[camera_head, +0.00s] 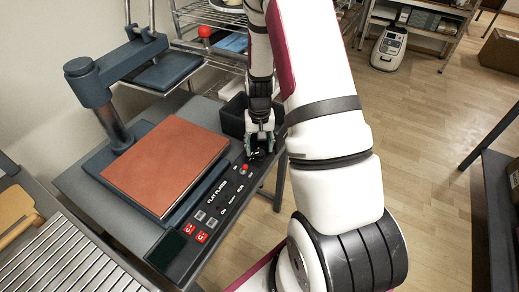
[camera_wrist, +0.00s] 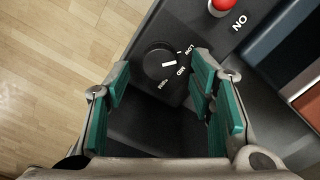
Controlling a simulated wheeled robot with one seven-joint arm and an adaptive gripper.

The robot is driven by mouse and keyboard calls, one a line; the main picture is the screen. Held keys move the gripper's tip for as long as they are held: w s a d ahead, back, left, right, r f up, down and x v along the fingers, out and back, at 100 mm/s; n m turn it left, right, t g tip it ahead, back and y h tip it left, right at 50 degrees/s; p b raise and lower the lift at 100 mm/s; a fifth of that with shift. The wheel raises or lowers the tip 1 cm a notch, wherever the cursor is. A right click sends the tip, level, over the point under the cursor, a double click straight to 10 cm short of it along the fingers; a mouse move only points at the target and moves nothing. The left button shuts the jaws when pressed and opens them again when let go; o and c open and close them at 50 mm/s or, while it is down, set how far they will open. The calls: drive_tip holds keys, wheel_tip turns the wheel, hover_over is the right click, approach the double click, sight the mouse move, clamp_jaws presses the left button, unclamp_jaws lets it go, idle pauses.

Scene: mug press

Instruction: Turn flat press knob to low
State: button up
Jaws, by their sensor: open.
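The flat press (camera_head: 165,165) has a brown-orange platen and a dark control panel (camera_head: 178,252) lettered FLAT PLATEN. Its round black knob (camera_wrist: 158,58) shows in the wrist view at the end of the panel.
A red button (camera_wrist: 221,6) marked ON sits near the knob. A dark open bin (camera_head: 233,118) stands close behind my gripper.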

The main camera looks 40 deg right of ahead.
wheel_tip(320, 180, up, 10)
idle(0.3)
idle(0.4)
wheel_tip(320, 180, up, 10)
drive_tip(key=n+t+p, duration=0.1)
hover_over(259, 152)
drive_tip(key=s+a, duration=0.2)
drive_tip(key=a, duration=0.4)
drive_tip(key=s+a+r+n+t+p, duration=0.1)
drive_tip(key=s+a+r+n, duration=0.1)
drive_tip(key=s+a+r, duration=0.4)
drive_tip(key=s+a+r+n+t+p, duration=0.15)
drive_tip(key=s+a+r, duration=0.3)
drive_tip(key=r, duration=0.45)
drive_tip(key=s+a+r+n, duration=0.2)
drive_tip(key=s+a+r, duration=0.1)
drive_tip(key=s, duration=0.7)
drive_tip(key=shift+t+p, duration=0.35)
drive_tip(key=shift+p, duration=0.05)
drive_tip(key=shift+n, duration=0.25)
